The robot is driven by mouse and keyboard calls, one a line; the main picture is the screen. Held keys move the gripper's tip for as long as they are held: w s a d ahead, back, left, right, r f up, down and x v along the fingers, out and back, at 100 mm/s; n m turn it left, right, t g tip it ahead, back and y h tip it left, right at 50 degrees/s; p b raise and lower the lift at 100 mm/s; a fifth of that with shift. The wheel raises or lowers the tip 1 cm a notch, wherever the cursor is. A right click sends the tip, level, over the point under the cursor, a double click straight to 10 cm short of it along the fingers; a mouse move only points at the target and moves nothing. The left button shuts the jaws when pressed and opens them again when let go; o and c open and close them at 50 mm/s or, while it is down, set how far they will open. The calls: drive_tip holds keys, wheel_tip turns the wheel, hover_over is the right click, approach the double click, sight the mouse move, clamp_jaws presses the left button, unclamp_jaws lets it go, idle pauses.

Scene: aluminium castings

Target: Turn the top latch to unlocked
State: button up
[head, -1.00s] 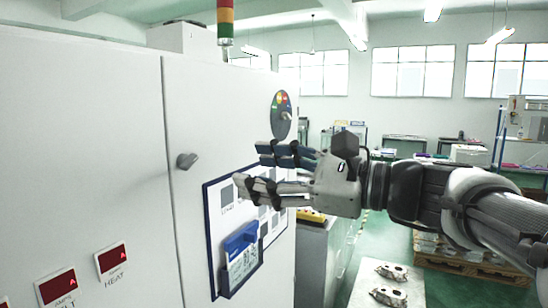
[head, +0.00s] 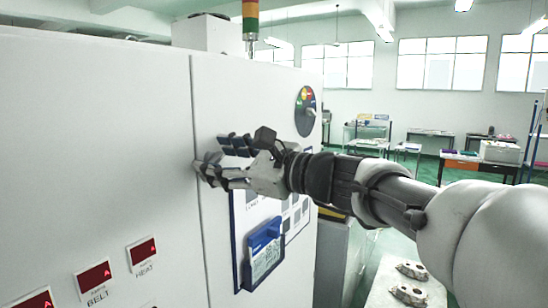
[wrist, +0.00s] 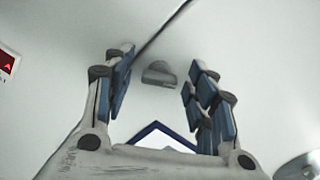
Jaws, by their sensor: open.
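The latch (wrist: 158,74) is a small grey knob with a raised grip on the white cabinet door, beside the dark door seam. In the wrist view it lies between and beyond my fingertips, with its grip pointing up to the right. My gripper (wrist: 161,63) is open and empty, with blue-padded fingers either side of the latch in the picture. In the head view my gripper (head: 210,153) is close to the door, just right of the seam, and its fingers mostly hide the latch. I cannot tell whether a finger touches the door.
A blue document holder (head: 262,254) sticks out from the door below my gripper, over a blue-framed panel. A round dial (head: 306,111) with coloured marks is on the door's right. Red displays (head: 95,275) are on the left panel. Tables stand at the back right.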

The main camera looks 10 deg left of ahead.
drive_tip(key=shift+c, duration=0.6)
drive_tip(key=c, duration=1)
drive_tip(key=shift+o, duration=0.2)
